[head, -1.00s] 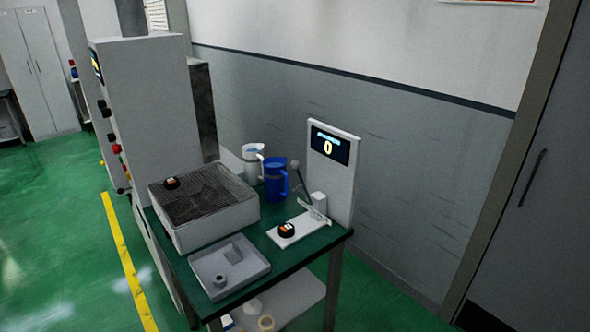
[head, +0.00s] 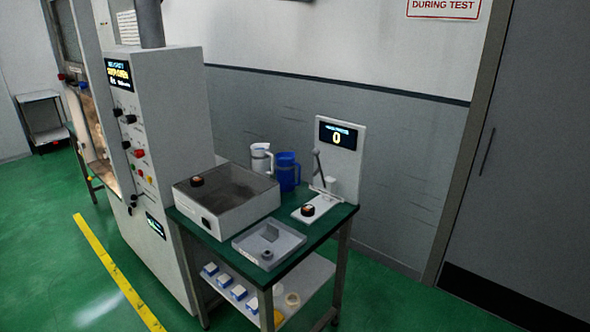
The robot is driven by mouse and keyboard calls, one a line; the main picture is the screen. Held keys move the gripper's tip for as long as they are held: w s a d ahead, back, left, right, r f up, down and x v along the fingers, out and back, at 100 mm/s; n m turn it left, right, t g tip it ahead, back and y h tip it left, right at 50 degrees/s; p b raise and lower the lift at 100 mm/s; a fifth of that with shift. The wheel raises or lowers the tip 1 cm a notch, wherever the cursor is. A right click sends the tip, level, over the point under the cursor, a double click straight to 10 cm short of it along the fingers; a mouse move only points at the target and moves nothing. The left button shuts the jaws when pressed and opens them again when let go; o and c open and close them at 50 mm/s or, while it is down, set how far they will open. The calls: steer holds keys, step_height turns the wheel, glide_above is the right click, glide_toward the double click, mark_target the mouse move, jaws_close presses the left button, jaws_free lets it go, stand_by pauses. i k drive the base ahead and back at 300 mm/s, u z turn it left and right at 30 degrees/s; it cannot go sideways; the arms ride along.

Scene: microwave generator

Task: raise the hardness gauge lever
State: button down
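The hardness gauge (head: 341,166) stands at the back right of the green-topped table, in the head view. Its upright white panel has a small dark screen (head: 337,136) reading 0. Its thin grey lever (head: 318,170) rises at the panel's left side, leaning slightly, with its upper end beside the panel below the screen. A small black and orange round piece (head: 308,210) lies on the gauge's white base plate (head: 322,206). My gripper is not in the view.
A blue jug (head: 288,172) and a white jug (head: 261,160) stand left of the gauge. A grey box (head: 227,205) and a shallow tray (head: 269,245) are on the table (head: 318,236). A tall control cabinet (head: 175,150) is at left. Green floor in front is clear.

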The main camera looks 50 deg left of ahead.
mark_target(315, 152)
steer(key=u, duration=1.2)
